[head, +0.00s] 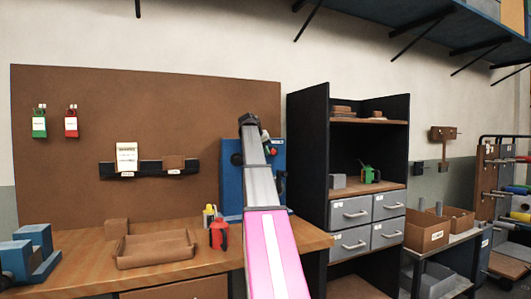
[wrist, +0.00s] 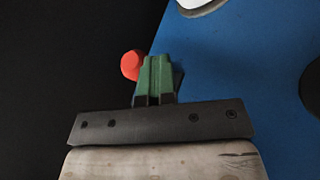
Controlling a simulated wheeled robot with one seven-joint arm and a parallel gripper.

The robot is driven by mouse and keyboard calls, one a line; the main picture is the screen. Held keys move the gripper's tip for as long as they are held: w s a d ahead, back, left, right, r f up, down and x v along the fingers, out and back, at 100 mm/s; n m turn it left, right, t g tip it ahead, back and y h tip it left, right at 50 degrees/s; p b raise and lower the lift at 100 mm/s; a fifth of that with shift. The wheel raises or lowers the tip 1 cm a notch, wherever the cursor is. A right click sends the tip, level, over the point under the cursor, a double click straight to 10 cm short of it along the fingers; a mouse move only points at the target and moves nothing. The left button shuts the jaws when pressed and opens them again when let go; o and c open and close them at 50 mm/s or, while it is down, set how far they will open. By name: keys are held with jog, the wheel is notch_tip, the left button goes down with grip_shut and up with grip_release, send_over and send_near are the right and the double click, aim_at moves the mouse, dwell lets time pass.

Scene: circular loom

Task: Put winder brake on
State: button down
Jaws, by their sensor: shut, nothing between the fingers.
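A blue panel or cabinet face (head: 231,190) stands on the workbench against the brown board, partly hidden behind my arm. In the wrist view its blue surface (wrist: 230,75) fills the right side. A red round knob (wrist: 130,65) shows just left of my fingertips, partly hidden by them; I cannot tell whether they touch or whether it belongs to the winder brake. My gripper (wrist: 158,60) has green fingers shut together with nothing between them. It also shows small and partly hidden in the head view (head: 266,143), in front of the blue panel.
The workbench (head: 90,250) holds a brown tray (head: 155,249), a red container (head: 219,236) and a blue fixture (head: 30,252). A black-sided shelf unit with grey drawers (head: 350,212) stands close on the right. Red (head: 71,124) and green tags (head: 39,124) hang on the board.

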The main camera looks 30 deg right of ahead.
aim_at(274, 151)
jog(key=shift+s+d, duration=0.1)
jog(key=shift+s, duration=0.1)
jog(key=s+d+n+t, duration=0.1)
jog(key=n, duration=0.1)
jog(key=s+d+n+t+y, duration=0.1)
jog(key=n, duration=0.1)
jog(key=shift+d+t, duration=0.35)
jog(key=shift+t, duration=0.05)
jog(key=d+n+t+y, duration=0.1)
jog(key=n, duration=0.1)
jog(key=d+n+y, duration=0.1)
jog(key=d, duration=0.1)
jog(key=shift+s+n+t, duration=0.4)
jog(key=shift+d, duration=0.6)
